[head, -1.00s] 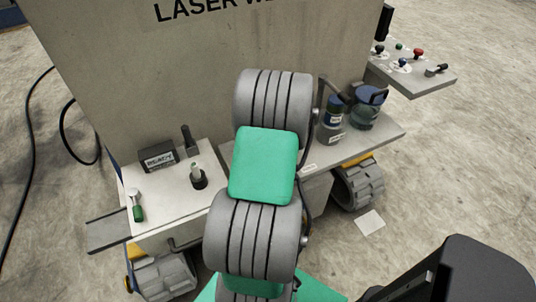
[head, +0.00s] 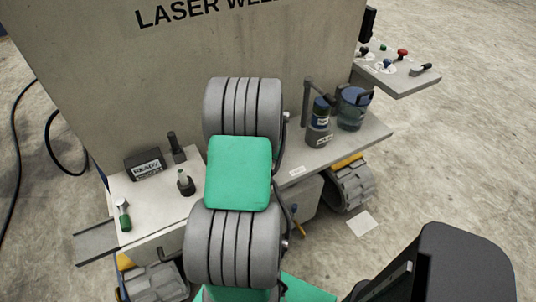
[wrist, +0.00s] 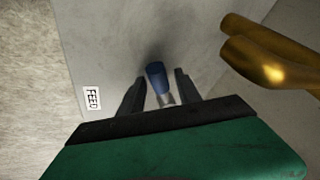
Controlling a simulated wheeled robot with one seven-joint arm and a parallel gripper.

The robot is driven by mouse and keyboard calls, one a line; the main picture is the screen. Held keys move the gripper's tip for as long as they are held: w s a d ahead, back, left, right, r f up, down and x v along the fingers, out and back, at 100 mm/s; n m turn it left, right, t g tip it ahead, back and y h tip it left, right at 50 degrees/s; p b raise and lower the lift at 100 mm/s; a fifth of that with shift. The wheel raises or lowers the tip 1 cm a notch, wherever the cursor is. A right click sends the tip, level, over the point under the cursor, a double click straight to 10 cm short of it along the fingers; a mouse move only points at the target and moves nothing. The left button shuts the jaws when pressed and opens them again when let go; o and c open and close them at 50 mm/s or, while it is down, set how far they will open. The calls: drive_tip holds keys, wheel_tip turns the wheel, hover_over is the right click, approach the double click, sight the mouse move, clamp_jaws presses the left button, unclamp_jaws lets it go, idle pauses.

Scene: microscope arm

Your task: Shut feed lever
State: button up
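In the wrist view a feed lever with a blue grip (wrist: 156,78) and a pale metal stem stands out from a grey panel. A white FEED label (wrist: 92,99) is on the panel to its left. My gripper (wrist: 157,85) is open, with one dark finger on each side of the lever and gaps visible between. The lever's base is partly hidden by my gripper body. In the head view a small blue tip (head: 295,208) shows low on the machine, right of my arm; my gripper is hidden there behind my arm.
A thick brass-coloured pipe or bar (wrist: 265,55) lies close to the right of my gripper. Above, a grey shelf (head: 345,150) holds bottles (head: 318,122) and a jar (head: 352,108). A wheel (head: 350,186) stands to the right below. Open floor lies further right.

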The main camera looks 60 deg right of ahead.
drive_tip(key=shift+o, duration=0.4)
drive_tip(key=v, duration=0.7)
drive_tip(key=shift+a+r, duration=0.2)
drive_tip(key=shift+r, duration=0.15)
drive_tip(key=shift+s, duration=0.15)
